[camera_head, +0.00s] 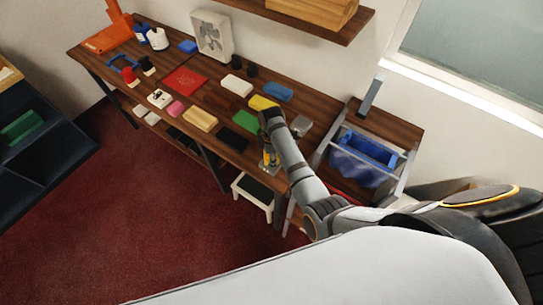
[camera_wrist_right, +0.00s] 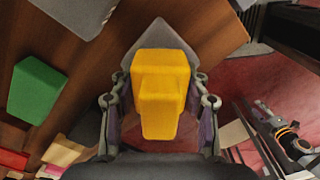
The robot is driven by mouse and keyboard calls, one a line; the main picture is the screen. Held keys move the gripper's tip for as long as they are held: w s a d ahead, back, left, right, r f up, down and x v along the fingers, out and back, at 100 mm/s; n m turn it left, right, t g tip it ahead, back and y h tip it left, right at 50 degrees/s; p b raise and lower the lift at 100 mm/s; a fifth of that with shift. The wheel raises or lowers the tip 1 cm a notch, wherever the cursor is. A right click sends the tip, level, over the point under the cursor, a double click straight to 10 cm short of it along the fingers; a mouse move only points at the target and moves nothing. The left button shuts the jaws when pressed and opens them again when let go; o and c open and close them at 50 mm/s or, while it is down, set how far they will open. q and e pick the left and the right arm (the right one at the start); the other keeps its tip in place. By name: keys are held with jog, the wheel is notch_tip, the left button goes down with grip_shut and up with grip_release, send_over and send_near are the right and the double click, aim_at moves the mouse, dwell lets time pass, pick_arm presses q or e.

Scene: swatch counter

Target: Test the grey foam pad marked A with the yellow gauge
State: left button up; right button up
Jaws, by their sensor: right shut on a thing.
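My right gripper (camera_head: 267,148) is shut on the yellow gauge (camera_head: 267,157) at the front edge of the counter's right part. In the right wrist view the gauge (camera_wrist_right: 160,85) sits between the two fingers. A grey pad (camera_wrist_right: 155,38) shows behind the gauge, largely covered by it; I cannot tell whether they touch. Another grey pad (camera_head: 301,125) lies farther back on the counter, and a grey block also shows at the top left of the right wrist view (camera_wrist_right: 80,12). No letter is readable on either. My left gripper is not in view.
The wooden counter (camera_head: 215,92) holds several coloured pads, including a green one (camera_head: 246,121), a black one (camera_head: 237,137) and a yellow one (camera_head: 262,102). A blue bin (camera_head: 368,148) stands at the right. A white stool (camera_head: 254,190) stands below the front edge.

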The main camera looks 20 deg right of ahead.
jog(key=shift+s+f, duration=0.15)
dwell(1.2)
jog(key=shift+p, duration=0.35)
notch_tip(320, 180, up, 3)
jog(key=p, duration=0.3)
jog(key=shift+r, duration=2.05)
